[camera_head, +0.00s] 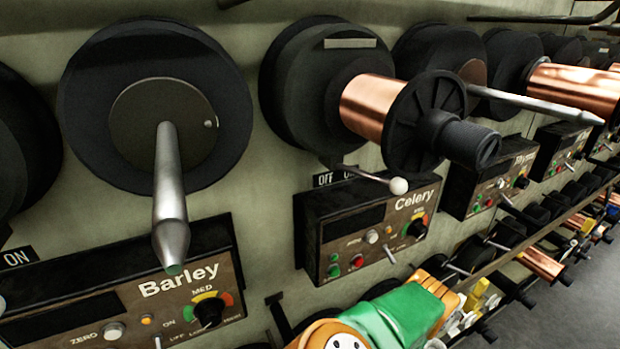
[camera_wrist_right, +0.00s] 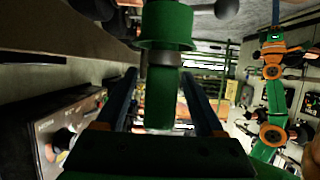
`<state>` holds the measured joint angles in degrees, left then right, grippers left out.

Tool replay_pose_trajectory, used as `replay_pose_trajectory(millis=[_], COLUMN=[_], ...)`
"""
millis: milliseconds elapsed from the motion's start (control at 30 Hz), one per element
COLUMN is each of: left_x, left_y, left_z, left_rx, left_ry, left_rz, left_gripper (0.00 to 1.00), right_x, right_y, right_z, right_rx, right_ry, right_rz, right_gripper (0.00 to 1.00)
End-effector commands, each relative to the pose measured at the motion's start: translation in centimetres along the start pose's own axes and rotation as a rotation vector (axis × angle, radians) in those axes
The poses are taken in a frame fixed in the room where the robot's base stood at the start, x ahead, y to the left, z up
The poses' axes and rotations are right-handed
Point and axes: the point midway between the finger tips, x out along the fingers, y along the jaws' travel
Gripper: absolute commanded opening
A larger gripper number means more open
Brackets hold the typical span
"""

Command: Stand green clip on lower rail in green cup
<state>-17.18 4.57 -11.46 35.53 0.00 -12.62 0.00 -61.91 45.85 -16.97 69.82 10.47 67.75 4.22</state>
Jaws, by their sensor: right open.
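In the right wrist view my right gripper (camera_wrist_right: 160,108) is open, with its two dark fingers apart. A green piece lies between them in the picture: a wide green collar (camera_wrist_right: 166,28) at the top, a grey band, and a green rounded body (camera_wrist_right: 160,98). I cannot tell whether it is the clip, the cup or both, or whether a finger touches it. In the head view a green and orange arm link of mine fills the bottom middle and hides part of the lower rail. Neither gripper shows there, and I cannot make out the green clip or green cup.
Control boxes marked Barley (camera_head: 190,290) and Celery (camera_head: 375,230) line the wall. Above them, a bare metal spindle (camera_head: 168,200) and a copper spool (camera_head: 368,105) stick out. A yellow item (camera_head: 478,294) shows low down. Grey floor (camera_head: 570,310) is clear at lower right.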

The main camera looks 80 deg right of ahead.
Motion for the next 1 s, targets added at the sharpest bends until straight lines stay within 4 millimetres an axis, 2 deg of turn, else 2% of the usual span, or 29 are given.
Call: replay_pose_trajectory(millis=[133,267,300,500,733,833,1000], left_x=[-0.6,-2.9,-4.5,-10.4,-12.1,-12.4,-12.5], left_y=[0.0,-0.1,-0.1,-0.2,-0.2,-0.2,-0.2], left_z=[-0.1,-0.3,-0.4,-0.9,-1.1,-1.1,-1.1], left_rx=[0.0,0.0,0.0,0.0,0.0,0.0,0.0], left_ry=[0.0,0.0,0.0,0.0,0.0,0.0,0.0], left_rz=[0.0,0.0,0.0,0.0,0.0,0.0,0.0], left_gripper=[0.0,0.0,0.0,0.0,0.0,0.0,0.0], right_x=[-0.3,-1.6,-1.9,-2.9,-1.8,-1.6,-1.4], right_y=[0.0,0.0,-0.8,-5.0,-11.1,-12.6,-13.5], right_z=[-0.7,-3.8,-5.2,-10.7,-12.8,-13.3,-13.5], right_rx=[0.0,0.001,0.003,0.004,0.004,0.003,0.0], right_ry=[0.0,-0.001,0.001,0.003,0.002,0.001,0.001], right_rz=[0.0,-0.002,0.001,0.001,0.002,0.001,0.0], right_gripper=[0.7,0.7,0.7,0.7,0.7,0.7,0.7])
